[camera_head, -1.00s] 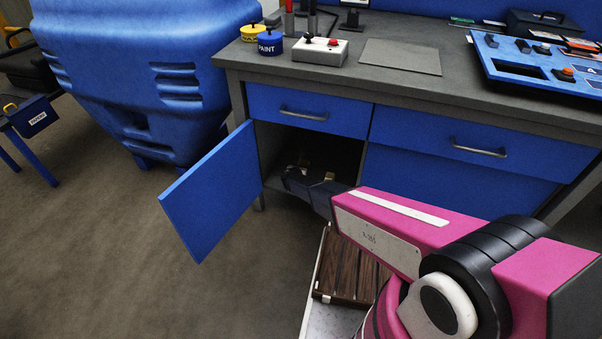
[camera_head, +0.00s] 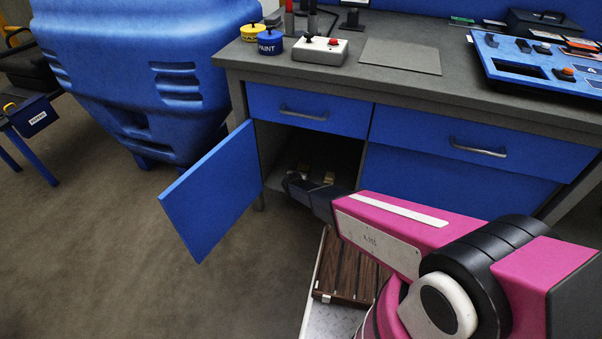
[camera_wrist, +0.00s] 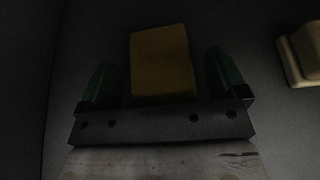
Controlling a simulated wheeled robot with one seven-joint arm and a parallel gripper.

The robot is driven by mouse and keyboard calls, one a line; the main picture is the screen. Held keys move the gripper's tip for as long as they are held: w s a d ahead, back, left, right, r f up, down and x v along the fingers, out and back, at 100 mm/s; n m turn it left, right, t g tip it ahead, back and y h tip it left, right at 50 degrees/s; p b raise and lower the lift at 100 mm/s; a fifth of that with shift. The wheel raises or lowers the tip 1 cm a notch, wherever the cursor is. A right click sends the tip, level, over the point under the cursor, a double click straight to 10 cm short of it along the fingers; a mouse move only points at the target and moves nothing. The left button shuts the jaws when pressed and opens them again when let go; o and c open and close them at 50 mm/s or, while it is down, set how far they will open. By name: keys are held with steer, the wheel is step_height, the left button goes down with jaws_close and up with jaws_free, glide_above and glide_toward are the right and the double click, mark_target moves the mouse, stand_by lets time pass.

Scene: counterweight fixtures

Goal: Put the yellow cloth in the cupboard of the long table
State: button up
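The long table (camera_head: 400,88) has an open cupboard at its left, with the blue door (camera_head: 212,190) swung out. My gripper (camera_head: 308,184) reaches into the dark cupboard, low near its floor. In the wrist view, my gripper (camera_wrist: 165,80) has its two green fingers apart. The yellow cloth (camera_wrist: 162,62) appears as a folded block between them, with a visible gap on each side. It seems to lie on the cupboard floor. In the head view, small yellowish patches show by the gripper, and I cannot tell which is the cloth.
A pale block-like object (camera_wrist: 303,52) lies to the right in the wrist view. A closed drawer (camera_head: 306,109) is above the cupboard opening. A brown slatted thing (camera_head: 347,270) is below my arm. Paint pots (camera_head: 270,43) and a control box (camera_head: 320,51) stand on the tabletop. Open floor is at left.

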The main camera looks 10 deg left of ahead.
steer(key=shift+r, duration=0.2)
steer(key=v, duration=1.2)
steer(key=shift+f, duration=0.1)
